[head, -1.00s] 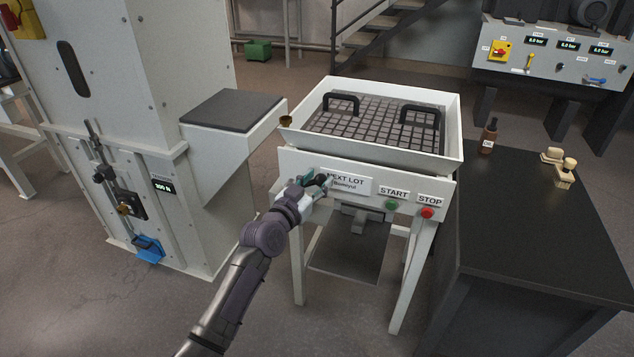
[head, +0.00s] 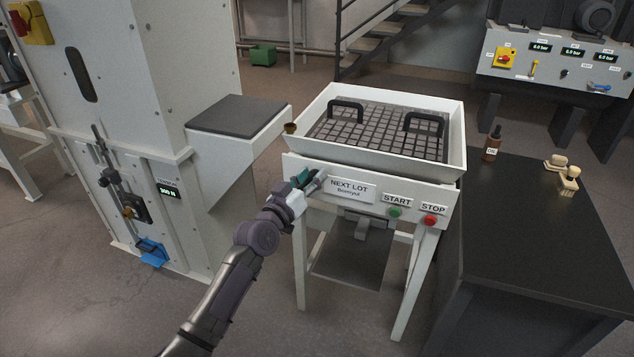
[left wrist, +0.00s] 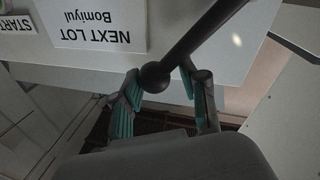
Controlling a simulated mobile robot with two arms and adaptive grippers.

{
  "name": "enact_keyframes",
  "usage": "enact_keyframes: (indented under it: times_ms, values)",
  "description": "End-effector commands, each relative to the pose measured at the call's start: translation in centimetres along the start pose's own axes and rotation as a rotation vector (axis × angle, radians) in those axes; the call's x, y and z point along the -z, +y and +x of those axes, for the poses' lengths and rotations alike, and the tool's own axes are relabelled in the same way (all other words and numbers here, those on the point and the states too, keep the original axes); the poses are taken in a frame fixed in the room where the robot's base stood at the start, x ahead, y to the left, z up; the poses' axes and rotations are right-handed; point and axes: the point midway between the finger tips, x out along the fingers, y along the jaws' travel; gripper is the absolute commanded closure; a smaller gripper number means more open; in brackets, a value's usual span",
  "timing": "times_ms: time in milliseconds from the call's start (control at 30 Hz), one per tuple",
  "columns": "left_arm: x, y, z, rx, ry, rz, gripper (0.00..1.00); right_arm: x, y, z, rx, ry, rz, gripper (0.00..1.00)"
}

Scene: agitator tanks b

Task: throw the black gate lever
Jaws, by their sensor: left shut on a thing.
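A black lever with a round ball knob (left wrist: 154,78) crosses the left wrist view, its rod (left wrist: 195,38) running up to the right. My left gripper (left wrist: 163,84) is shut on this black lever near its knob, with the teal finger pads on either side. In the head view my left gripper (head: 303,180) is at the upper left of the white sieve table's front panel (head: 376,216), left of the "NEXT LOT" sign (head: 350,188). The lever is mostly hidden by my fingers there. My right gripper is not in view.
The table has a green START button (head: 394,212) and a red STOP button (head: 430,220). A pale cabinet (head: 120,70) with a projecting ledge (head: 238,114) stands left.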

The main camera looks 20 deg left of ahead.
Motion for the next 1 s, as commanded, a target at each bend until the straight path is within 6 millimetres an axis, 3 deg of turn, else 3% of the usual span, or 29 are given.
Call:
enact_keyframes:
  times_ms: [33,500,733,1000]
  values:
    - [-0.6,-0.3,-0.2,0.001,-0.011,-0.052,1.0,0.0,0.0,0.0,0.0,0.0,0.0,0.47]
    - [1.8,-3.4,-0.7,0.009,0.068,-0.459,1.0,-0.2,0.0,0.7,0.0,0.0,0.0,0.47]
    - [2.3,-4.5,-0.9,0.012,0.093,-0.59,1.0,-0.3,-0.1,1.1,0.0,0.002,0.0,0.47]
    - [2.6,-5.1,-1.0,0.012,0.107,-0.664,1.0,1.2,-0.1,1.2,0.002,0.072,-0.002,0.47]
